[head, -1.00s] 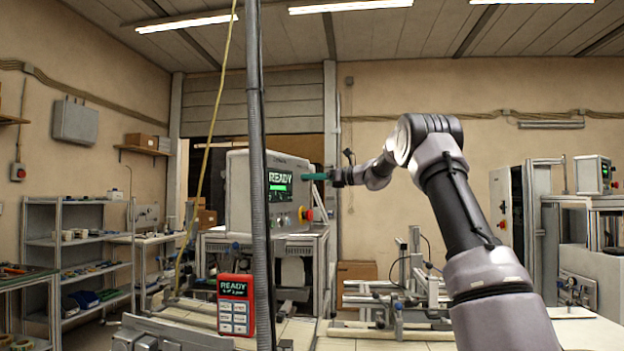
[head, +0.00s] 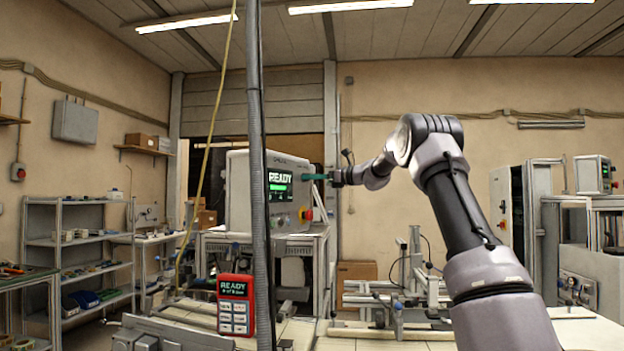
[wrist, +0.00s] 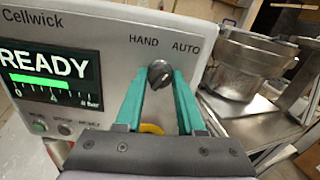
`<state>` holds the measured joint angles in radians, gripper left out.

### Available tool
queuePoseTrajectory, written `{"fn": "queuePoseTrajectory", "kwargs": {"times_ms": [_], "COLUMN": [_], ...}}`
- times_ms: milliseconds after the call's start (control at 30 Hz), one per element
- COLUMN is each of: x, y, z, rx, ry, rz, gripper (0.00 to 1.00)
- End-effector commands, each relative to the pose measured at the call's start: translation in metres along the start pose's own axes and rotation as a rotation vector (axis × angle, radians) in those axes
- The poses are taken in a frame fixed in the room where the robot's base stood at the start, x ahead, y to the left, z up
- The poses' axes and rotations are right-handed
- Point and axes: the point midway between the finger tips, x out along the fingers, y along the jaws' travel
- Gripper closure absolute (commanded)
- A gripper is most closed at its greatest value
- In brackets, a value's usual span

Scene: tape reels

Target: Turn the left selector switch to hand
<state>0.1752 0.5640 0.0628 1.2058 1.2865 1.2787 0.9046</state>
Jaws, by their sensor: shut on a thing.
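The selector switch (wrist: 160,75) is a small dark round knob on the front of a grey control box (wrist: 115,25), below the words HAND and AUTO. I cannot clearly tell which way its pointer faces. My gripper (wrist: 160,78) has green fingers, shut on the knob from both sides in the wrist view. In the head view my gripper (head: 318,177) reaches from the right to the front of the control box (head: 238,195); the knob itself is hidden there.
The box's screen (wrist: 48,72) reads READY with a green bar. A red button (head: 307,214) sits low on the box front, and part of a yellow ring (wrist: 151,129) shows below the knob. A metal bowl (wrist: 245,65) stands right of the box. A grey post (head: 258,150) crosses the head view.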

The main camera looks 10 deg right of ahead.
Motion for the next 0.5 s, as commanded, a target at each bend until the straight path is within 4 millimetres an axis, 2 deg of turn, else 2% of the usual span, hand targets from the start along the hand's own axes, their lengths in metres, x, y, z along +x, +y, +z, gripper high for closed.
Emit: {"fn": "queuePoseTrajectory", "kwargs": {"times_ms": [500], "x": [-0.0008], "y": [0.0001], "z": [-0.0003], "rx": [-0.456], "ry": [0.000], "rz": [-0.001], "gripper": [1.00]}}
